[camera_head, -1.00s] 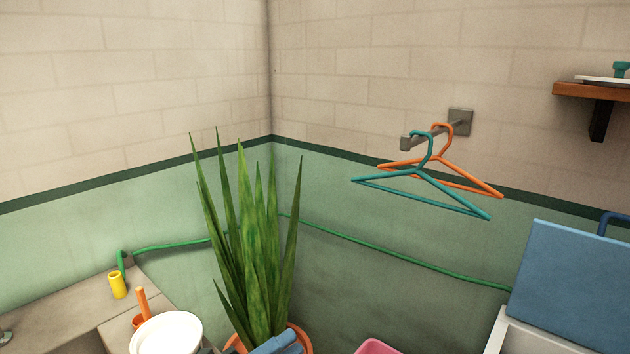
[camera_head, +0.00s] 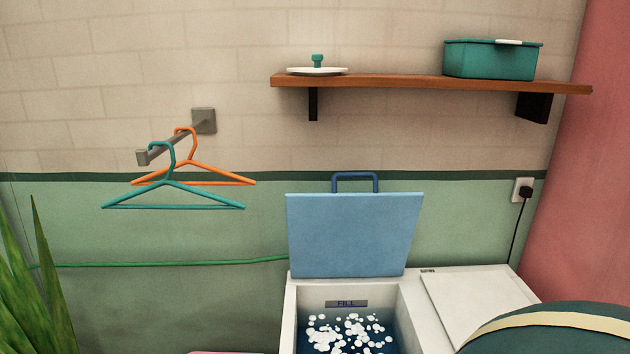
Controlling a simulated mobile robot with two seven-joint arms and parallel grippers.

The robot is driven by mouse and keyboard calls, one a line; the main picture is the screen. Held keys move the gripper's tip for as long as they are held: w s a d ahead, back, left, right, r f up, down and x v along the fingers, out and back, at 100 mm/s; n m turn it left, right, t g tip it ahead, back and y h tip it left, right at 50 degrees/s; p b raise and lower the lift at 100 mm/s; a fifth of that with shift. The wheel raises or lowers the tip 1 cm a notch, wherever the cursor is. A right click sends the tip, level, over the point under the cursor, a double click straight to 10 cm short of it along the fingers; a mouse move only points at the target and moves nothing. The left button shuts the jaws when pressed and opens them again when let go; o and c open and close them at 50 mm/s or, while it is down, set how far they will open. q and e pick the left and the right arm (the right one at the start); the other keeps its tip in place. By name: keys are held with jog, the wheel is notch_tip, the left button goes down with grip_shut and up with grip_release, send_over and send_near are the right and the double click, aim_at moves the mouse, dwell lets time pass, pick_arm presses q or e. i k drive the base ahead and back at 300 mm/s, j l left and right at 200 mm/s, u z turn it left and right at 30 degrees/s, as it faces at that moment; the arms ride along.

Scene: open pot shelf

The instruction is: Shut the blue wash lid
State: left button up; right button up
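The blue wash lid (camera_head: 355,235) stands open and upright at the back of the white washer (camera_head: 290,318). A dark blue handle (camera_head: 355,175) is on its top edge. The open tub below it holds dark water with white foam (camera_head: 347,333), under a label reading FILL. Neither of my grippers is in view.
A white flat cover (camera_head: 475,300) is to the right of the tub. A dark green rounded thing with a cream band (camera_head: 550,325) blocks the lower right corner. Hangers (camera_head: 175,190) stick out at left, and a wooden shelf (camera_head: 400,82) is above the lid. A plant (camera_head: 35,290) stands far left.

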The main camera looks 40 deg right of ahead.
aim_at(335, 234)
jog(key=z, duration=1.5)
